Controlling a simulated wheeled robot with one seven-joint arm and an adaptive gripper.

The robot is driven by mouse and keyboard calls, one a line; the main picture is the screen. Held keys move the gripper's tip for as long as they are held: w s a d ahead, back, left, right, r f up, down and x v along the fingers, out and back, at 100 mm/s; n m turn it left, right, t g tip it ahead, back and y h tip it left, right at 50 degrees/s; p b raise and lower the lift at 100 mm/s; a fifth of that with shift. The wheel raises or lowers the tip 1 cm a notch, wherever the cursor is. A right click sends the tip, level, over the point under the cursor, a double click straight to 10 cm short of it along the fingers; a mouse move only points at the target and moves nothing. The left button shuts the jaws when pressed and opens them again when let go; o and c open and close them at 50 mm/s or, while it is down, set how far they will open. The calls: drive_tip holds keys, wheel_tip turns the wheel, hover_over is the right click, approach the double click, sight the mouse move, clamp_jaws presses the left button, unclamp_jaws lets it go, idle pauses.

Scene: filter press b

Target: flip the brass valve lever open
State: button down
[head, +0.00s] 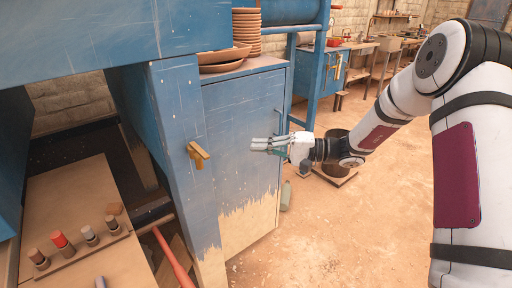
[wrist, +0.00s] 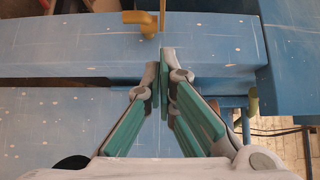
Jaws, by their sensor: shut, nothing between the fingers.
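The brass valve lever (head: 198,154) is mounted on the front of a blue post, left of my gripper in the head view. Its short arm angles down to the right, with a small brass part below it. In the wrist view, brass pieces (wrist: 141,20) show at the top edge, just beyond my fingertips, partly cut off by the frame. My gripper (head: 254,145) is shut and empty, pointing left toward the post. In the wrist view its fingertips (wrist: 162,65) are together, apart from the brass. A gap remains between gripper and lever in the head view.
A blue cabinet (head: 242,135) with a greenish handle stands behind my gripper, with stacked brown plates (head: 246,32) on top. A blue beam (head: 95,35) crosses the upper left. A wooden bench (head: 80,220) with several pegs is at lower left. Open floor lies right.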

sight(199, 150)
drive_tip(key=a, duration=1)
drive_tip(key=shift+s+a+p, duration=0.3)
drive_tip(key=shift+s+p, duration=0.05)
drive_tip(key=shift+s, duration=0.1)
